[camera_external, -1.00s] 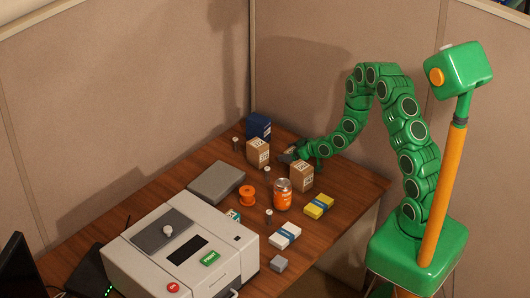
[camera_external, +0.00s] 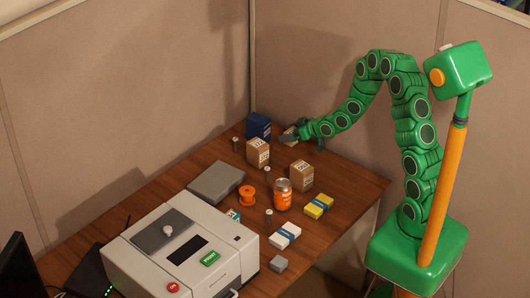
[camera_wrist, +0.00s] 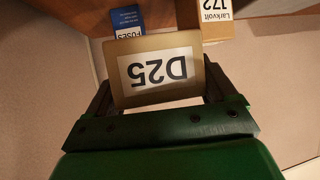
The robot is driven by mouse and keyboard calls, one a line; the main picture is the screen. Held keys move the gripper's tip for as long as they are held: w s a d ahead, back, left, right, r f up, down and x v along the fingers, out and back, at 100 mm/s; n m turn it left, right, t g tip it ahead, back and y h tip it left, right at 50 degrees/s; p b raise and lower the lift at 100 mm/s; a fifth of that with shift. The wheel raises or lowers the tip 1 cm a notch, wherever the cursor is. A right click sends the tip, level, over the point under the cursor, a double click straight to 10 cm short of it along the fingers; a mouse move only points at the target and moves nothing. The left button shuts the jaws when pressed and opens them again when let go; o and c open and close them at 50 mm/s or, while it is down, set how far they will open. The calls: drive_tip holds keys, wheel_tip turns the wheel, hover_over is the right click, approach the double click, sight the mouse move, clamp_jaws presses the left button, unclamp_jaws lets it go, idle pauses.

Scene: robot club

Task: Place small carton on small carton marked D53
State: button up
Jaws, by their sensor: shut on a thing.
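My gripper (camera_external: 294,138) is shut on a small brown carton (camera_wrist: 121,70) and holds it above the far part of the table. In the wrist view the carton sits between the two fingers, its white label reading D25 upside down. It also shows small in the external view (camera_external: 288,132). Two other small cartons stand upright on the table, one near the blue box (camera_external: 258,152) and one nearer the front right (camera_external: 301,176). Their labels are too small in the external view to tell which is D53.
A blue fuses box (camera_external: 259,126) stands at the back; it shows in the wrist view (camera_wrist: 127,20) beside a carton (camera_wrist: 217,30) with another label. An orange can (camera_external: 282,196), an orange spool (camera_external: 247,196), a yellow box (camera_external: 319,207) and a grey machine (camera_external: 180,250) crowd the front.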

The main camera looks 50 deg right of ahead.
sight(287, 133)
drive_tip(key=shift+n+y, duration=0.8)
drive_tip(key=a+r, duration=0.2)
drive_tip(key=r, duration=0.1)
drive_tip(key=shift+s+a+r, duration=0.1)
drive_tip(key=shift+r, duration=0.2)
drive_tip(key=s+a+r+n+g+y, duration=0.2)
drive_tip(key=s+a+n+g+y, duration=0.15)
drive_tip(key=s, duration=0.25)
drive_tip(key=s+a+r+n+g+y, duration=0.25)
drive_tip(key=s+a+n, duration=0.2)
drive_tip(key=s, duration=0.25)
drive_tip(key=shift+m+t, duration=0.3)
drive_tip(key=shift+t, duration=0.1)
drive_tip(key=shift+w+a+f, duration=0.15)
drive_tip(key=shift+f, duration=1.85)
drive_tip(key=shift+w+a+f, duration=0.1)
drive_tip(key=shift+f, duration=1.85)
drive_tip(key=o, duration=1.1)
drive_tip(key=shift+f, duration=0.1)
drive_tip(key=shift+o, duration=0.2)
